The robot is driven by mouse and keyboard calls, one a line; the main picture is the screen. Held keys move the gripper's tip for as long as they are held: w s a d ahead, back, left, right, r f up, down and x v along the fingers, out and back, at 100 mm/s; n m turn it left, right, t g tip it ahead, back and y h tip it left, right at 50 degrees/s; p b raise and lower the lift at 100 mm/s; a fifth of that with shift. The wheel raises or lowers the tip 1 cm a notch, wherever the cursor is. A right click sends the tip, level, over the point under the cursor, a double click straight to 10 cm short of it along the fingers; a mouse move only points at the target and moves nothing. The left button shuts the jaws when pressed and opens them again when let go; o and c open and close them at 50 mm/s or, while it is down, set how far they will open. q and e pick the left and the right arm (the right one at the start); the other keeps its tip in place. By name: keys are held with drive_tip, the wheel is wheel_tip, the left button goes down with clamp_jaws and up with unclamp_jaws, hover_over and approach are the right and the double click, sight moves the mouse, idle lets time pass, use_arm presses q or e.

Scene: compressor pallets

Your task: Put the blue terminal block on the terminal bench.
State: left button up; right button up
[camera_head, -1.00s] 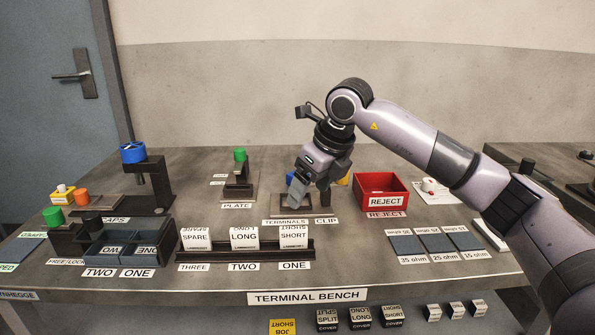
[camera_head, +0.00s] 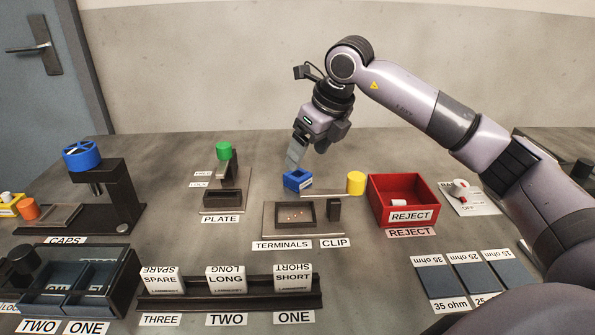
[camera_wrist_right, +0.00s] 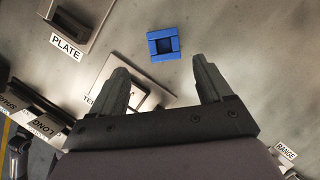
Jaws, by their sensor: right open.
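My right gripper (camera_head: 297,158) is above and behind the block in the head view, pointing down. In the wrist view its two fingers (camera_wrist_right: 160,75) are spread apart with nothing between them, and the block lies beyond the tips, apart from them. My left gripper is not in view.
A yellow cylinder (camera_head: 356,183) stands right of the block, near the red REJECT bin (camera_head: 403,182). The PLATE fixture (camera_head: 222,198) with a green knob stands to the left. A rack with SPARE, LONG and SHORT blocks (camera_head: 228,301) is in front.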

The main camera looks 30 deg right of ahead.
sight(300, 170)
drive_tip(key=shift+w+d+b+x, duration=0.1)
drive_tip(key=shift+b+x, duration=0.05)
drive_tip(key=shift+x, duration=1.05)
drive_tip(key=shift+w+d+b+x, duration=0.1)
drive_tip(key=shift+b+x, duration=0.1)
drive_tip(key=shift+x, duration=0.95)
drive_tip(key=shift+w+d+b+x, duration=0.1)
drive_tip(key=shift+w+b+x, duration=0.05)
drive_tip(key=shift+x, duration=1.05)
drive_tip(key=shift+r, duration=0.1)
drive_tip(key=c, duration=1.1)
